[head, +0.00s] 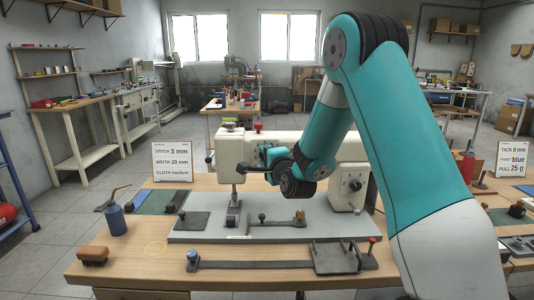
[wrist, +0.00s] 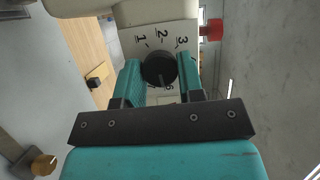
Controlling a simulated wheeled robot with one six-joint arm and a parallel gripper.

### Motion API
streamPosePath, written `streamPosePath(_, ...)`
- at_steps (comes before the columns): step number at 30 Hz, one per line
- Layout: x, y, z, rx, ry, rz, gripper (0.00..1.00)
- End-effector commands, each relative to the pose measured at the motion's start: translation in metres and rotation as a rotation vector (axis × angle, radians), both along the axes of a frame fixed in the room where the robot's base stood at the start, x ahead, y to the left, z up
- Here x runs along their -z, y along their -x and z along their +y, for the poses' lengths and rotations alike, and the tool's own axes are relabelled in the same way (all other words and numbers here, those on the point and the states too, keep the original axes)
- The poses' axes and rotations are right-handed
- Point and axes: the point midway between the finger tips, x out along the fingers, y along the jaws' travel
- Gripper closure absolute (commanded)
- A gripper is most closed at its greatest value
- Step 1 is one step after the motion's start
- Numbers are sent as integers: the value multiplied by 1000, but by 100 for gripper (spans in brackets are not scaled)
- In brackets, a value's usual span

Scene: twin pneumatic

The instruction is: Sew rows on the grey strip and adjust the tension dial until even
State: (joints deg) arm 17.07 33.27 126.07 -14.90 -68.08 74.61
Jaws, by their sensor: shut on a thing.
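The cream sewing machine (head: 350,150) stands on a grey base plate (head: 320,222) on the wooden table. Its needle and presser foot (head: 233,215) are at the left end. In the wrist view the black tension dial (wrist: 158,70) sits on the pale face marked 1, 2, 3 and further numbers. My gripper (wrist: 160,78) has its two teal fingers on either side of the dial, shut on it. The head view shows my gripper (head: 267,166) at the machine's head, with the dial hidden. A dark grey flat piece (head: 189,223) lies left of the foot; I cannot tell if it is the strip.
A sign (head: 173,161) reads stitch 3 mm, width 20 mm, cloth medium. A blue bottle (head: 115,220) and brown block (head: 93,255) stand left. A metal rail (head: 255,264) and a red-knobbed lever (head: 372,248) lie in front. A red knob (wrist: 213,30) is near the dial.

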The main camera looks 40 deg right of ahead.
Motion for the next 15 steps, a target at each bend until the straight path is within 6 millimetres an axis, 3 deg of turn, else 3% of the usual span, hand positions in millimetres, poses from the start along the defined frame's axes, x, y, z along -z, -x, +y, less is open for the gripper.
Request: streamPosePath(15, 0, 0, 1, -3, 59, 42, 88)
